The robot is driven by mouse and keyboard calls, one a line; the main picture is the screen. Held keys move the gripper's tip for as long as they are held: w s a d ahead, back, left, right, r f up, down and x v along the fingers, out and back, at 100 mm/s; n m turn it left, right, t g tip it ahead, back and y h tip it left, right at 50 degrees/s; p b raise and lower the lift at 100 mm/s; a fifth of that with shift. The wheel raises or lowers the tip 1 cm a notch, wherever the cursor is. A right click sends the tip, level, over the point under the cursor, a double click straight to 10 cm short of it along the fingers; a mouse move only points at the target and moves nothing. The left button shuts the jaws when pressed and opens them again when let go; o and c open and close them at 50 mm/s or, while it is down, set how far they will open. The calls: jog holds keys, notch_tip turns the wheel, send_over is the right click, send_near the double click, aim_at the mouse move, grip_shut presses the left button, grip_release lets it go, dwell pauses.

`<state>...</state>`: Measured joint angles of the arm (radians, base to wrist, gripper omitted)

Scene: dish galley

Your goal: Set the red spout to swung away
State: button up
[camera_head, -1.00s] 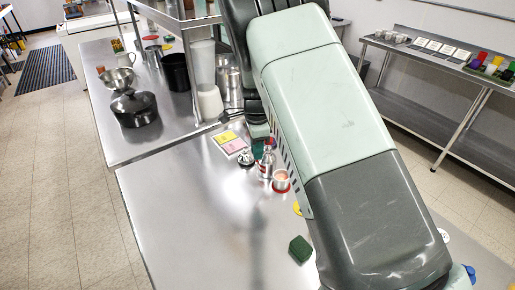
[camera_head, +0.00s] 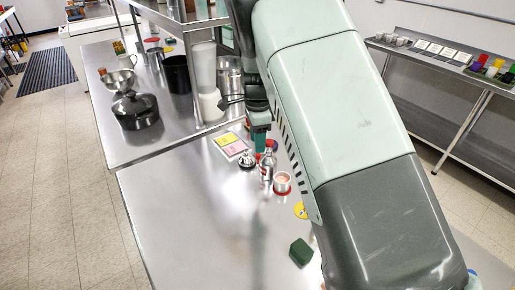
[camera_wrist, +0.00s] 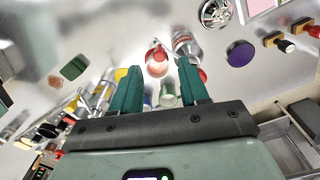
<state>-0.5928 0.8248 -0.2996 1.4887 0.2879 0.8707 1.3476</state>
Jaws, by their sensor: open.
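I cannot make out the red spout for certain. A small red part (camera_head: 271,144) shows just right of my gripper (camera_head: 260,143) in the head view. In the wrist view a red patch (camera_wrist: 204,75) shows beside the right finger, partly hidden by it. A red knob (camera_wrist: 313,31) shows at the right edge of the wrist view, next to a black knob (camera_wrist: 285,46). I cannot tell whether any of these is the spout. My gripper, with green fingers (camera_wrist: 162,88), is open, with nothing held between them, and points down over the far part of the steel counter.
A clear bottle (camera_head: 267,170) and a cup (camera_head: 282,181) on a red base stand in front of my gripper. A green block (camera_head: 300,251) lies nearer. Colored cards (camera_head: 230,143) lie to the left. The counter's front left (camera_head: 190,220) is clear.

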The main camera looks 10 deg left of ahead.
notch_tip(320, 180, up, 6)
jog(key=shift+r, duration=0.15)
dwell(0.3)
jog(key=s+d+r+n+t+y, duration=0.1)
jog(key=s+d+r+n, duration=0.2)
jog(key=s+d+r, duration=0.4)
jog(key=s+d+r+n+t+y, duration=0.1)
jog(key=s+d+r+n, duration=0.25)
jog(key=d+r, duration=0.45)
jog(key=s+d+r+n+t+h, duration=0.1)
jog(key=s+d+r+n, duration=0.1)
jog(key=s, duration=0.8)
jog(key=s+d+r+n+t+h, duration=0.1)
jog(key=s+d+n, duration=0.3)
jog(key=s, duration=0.6)
jog(key=shift+s+d+r+n+t, duration=0.2)
jog(key=shift+s+r+n+t, duration=0.15)
jog(key=shift+r+n+t, duration=0.35)
